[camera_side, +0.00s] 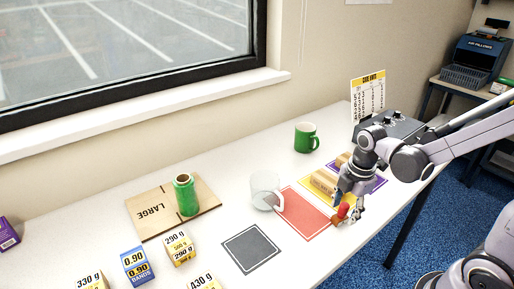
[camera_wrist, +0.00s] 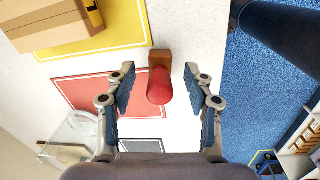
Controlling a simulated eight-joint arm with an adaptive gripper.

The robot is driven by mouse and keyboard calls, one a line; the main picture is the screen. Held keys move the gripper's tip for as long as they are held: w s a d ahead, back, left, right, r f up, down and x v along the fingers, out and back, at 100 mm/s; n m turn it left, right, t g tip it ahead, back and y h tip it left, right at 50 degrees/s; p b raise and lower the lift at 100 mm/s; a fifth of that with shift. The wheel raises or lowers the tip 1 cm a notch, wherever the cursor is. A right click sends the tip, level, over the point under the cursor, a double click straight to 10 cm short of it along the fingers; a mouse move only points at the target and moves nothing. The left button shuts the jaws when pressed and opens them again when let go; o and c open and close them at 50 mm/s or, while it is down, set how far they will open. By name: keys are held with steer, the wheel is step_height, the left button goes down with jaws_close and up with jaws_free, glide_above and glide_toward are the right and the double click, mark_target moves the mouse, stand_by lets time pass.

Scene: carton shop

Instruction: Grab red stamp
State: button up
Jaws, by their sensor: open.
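The red stamp (camera_side: 342,211) has a red rounded handle on a brown block and stands at the front edge of the red mat (camera_side: 303,218). In the wrist view the red stamp (camera_wrist: 160,86) lies between the two fingers of my gripper (camera_wrist: 160,88), with a gap on both sides. My gripper (camera_side: 348,207) is open and low over the table's front edge, around or just above the stamp. It partly hides the stamp's base in the side view. I cannot tell its exact height above the table.
A clear mug (camera_side: 265,190) stands at the red mat's left corner. A carton (camera_side: 323,181) lies on the yellow mat behind. The table edge drops to blue carpet (camera_wrist: 265,90).

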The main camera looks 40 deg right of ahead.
steer(key=shift+w+f, duration=0.1)
steer(key=shift+f, duration=0.75)
jaws_close()
steer(key=shift+r, duration=0.1)
